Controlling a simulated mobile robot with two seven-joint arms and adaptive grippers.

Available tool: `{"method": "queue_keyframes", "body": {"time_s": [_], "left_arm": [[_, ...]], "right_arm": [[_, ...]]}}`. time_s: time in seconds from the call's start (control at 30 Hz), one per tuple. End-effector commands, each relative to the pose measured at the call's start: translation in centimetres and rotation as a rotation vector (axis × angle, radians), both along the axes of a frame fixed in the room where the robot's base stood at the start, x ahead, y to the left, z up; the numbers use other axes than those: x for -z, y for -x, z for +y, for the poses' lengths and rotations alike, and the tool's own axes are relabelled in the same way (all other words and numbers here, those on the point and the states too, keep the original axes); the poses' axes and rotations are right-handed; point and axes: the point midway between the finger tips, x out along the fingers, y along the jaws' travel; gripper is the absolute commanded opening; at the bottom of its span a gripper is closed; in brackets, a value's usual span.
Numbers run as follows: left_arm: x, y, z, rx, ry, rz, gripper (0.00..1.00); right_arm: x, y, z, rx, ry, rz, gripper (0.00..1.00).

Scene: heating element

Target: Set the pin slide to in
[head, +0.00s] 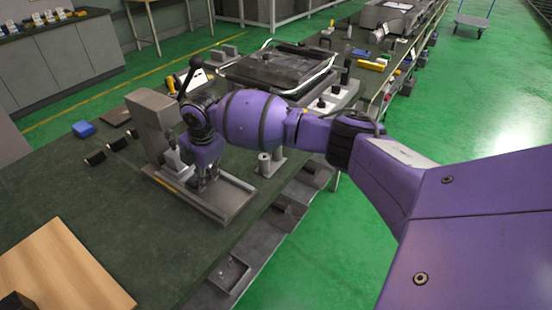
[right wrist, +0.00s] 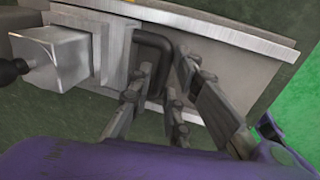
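A grey fixture stands on the dark green bench in the head view, with an upright block (head: 150,118) and a long flat base plate (head: 228,196). My right gripper (head: 203,184) points down over the base plate, and its arm comes in from the right. In the right wrist view, a dark U-shaped handle (right wrist: 152,44) stands by the fixture plate (right wrist: 235,68). The fingers of my right gripper (right wrist: 172,88) are around or beside the handle. Whether they press on it is unclear. The pin slide itself is not clearly told apart. My left gripper is not in view.
A blue block (head: 83,129) and several small black pieces lie left of the fixture. A wooden board (head: 62,268) lies at the front left. A black tray-like unit (head: 280,66) stands behind my right arm. Green floor lies beyond the bench edge.

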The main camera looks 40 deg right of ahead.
Motion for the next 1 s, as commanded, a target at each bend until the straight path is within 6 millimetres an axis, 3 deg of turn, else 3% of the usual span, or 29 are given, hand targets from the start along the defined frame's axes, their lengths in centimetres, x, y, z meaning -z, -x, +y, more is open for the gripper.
{"method": "queue_keyframes", "body": {"time_s": [0.1, 0.47, 0.57, 1.0], "left_arm": [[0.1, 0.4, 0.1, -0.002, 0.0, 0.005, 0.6], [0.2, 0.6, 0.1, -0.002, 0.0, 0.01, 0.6], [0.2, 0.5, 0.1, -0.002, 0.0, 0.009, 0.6], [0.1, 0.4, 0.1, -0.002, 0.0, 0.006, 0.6]], "right_arm": [[-0.3, -0.2, 0.1, -0.001, -0.001, -0.007, 0.3], [-0.7, -0.1, 0.1, -0.001, -0.001, -0.004, 0.3], [-1.9, 0.1, 0.0, -0.001, -0.002, -0.005, 0.3], [-10.3, 1.7, -0.6, -0.002, 0.0, -0.005, 0.3]]}}
